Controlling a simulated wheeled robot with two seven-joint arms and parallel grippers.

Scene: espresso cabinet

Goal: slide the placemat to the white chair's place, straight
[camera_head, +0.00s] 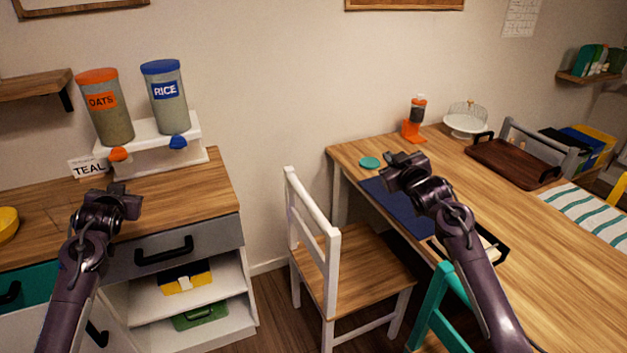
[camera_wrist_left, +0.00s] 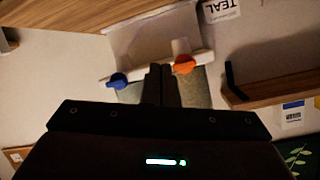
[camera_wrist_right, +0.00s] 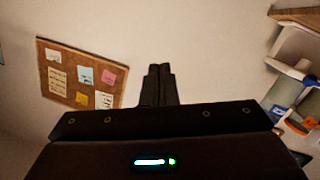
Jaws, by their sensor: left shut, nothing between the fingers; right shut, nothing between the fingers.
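A dark blue placemat (camera_head: 397,207) lies on the wooden table (camera_head: 470,185) near its left front edge, in the head view. My right arm hides part of it. The white chair (camera_head: 333,240) with a wooden seat stands at the left, by that edge, its back towards the left. My right gripper (camera_head: 404,170) is shut and empty, over the far part of the placemat in the picture; I cannot tell its height above it. My left gripper (camera_head: 115,192) is shut and empty in front of the wooden counter (camera_head: 180,190).
A teal coaster (camera_head: 370,162) lies beyond the placemat. An orange dispenser (camera_head: 415,120), a white stand (camera_head: 465,120), a brown tray (camera_head: 512,160) and a striped cloth (camera_head: 590,208) are on the table.

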